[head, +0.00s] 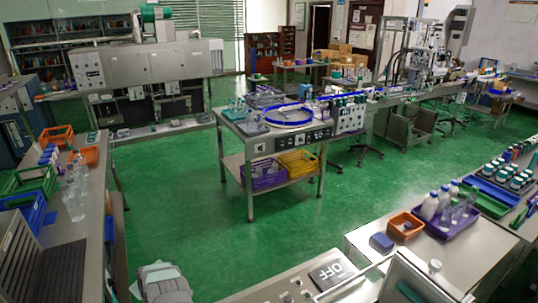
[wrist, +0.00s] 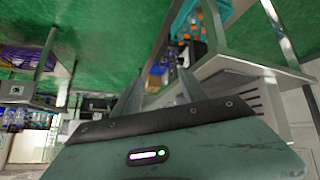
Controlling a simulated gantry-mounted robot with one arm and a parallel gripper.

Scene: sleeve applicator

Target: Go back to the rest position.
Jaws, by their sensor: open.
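My gripper (wrist: 160,80) shows in the wrist view, with its two grey fingers spread apart beyond the dark, bolted edge of its housing. It is open, and I see nothing held between the fingers. Behind the fingers are the green floor and furniture seen at a steep tilt. No rest position is marked in either view.
In the head view a central steel table (head: 243,140) carries a blue-edged ring and glassware. A left bench (head: 88,225) holds bottles and crates. A right bench (head: 465,265) bears a purple tray (head: 440,228) with bottles. Green floor (head: 190,195) lies clear between them.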

